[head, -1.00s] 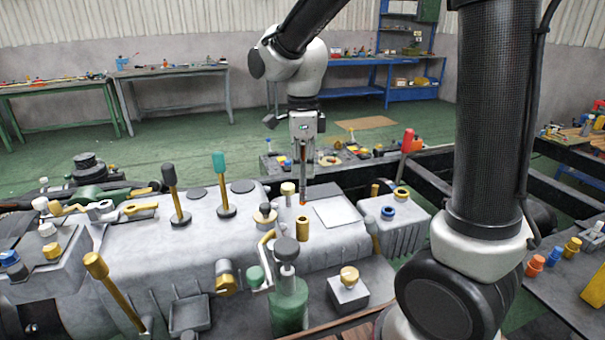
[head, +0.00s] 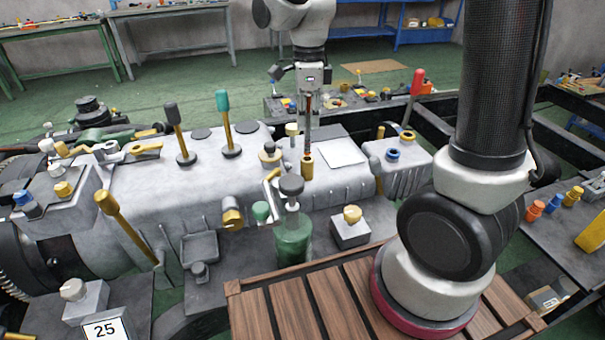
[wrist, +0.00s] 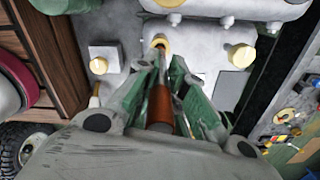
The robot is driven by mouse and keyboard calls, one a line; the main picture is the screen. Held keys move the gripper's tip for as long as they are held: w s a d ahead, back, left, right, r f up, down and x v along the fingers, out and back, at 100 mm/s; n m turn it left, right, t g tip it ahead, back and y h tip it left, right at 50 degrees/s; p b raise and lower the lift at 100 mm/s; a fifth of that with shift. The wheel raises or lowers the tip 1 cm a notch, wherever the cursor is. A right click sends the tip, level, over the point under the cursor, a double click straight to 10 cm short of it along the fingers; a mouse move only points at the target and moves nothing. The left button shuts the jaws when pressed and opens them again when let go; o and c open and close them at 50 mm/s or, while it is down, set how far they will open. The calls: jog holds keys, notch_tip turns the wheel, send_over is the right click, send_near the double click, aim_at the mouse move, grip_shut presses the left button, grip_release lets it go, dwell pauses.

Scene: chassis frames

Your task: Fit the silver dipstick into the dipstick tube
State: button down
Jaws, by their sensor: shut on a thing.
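My gripper (head: 309,118) points straight down above the grey engine block and is shut on the dipstick. In the wrist view the dipstick's brown-orange handle (wrist: 160,104) lies between the green-sided fingers, with its thin rod running away to a gold ring. That ring is the mouth of the dipstick tube (wrist: 160,41), a short upright gold cylinder (head: 307,167) on the block in the head view. The rod's lower end lines up with the tube's mouth and meets it in both views. I cannot tell how far, if at all, it is inside.
A green bottle with a dark cap (head: 292,235) stands just in front of the tube. A gold-knobbed block (head: 350,228) is to its right, and a box with blue and gold caps (head: 395,158) further right. Two tall levers (head: 225,125) rise at left.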

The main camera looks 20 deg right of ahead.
aim_at(307, 155)
notch_tip(307, 155, down, 7)
jog(key=shift+f, duration=0.2)
dwell(0.3)
jog(key=c, duration=1.5)
grip_release()
jog(key=shift+f, duration=0.1)
